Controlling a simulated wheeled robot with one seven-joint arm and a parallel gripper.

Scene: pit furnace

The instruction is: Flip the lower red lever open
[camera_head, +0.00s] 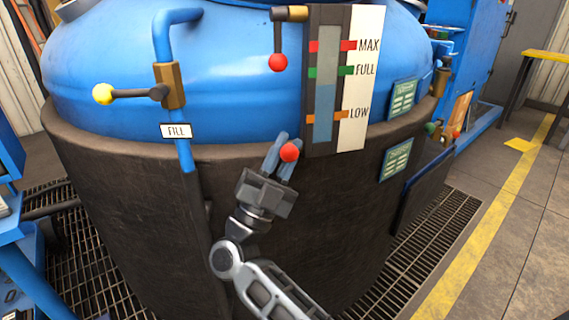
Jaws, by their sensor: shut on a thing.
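The lower red lever (289,152) shows as a red ball below and left of the level gauge, in front of the tank's dark lower wall. Its shaft and pivot cannot be made out. My gripper (279,154) comes up from below, with its two blue-grey fingers around the red ball and shut on it. The upper red lever (278,62) hangs straight down from a brass valve, with its red ball at the lower end, apart from my gripper.
The level gauge (325,100) with MAX, FULL and LOW marks stands just above right of my gripper. A blue fill pipe (184,155) with a yellow-balled lever (103,94) is at left. A red knob (456,134) shows at far right. Floor grating surrounds the tank.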

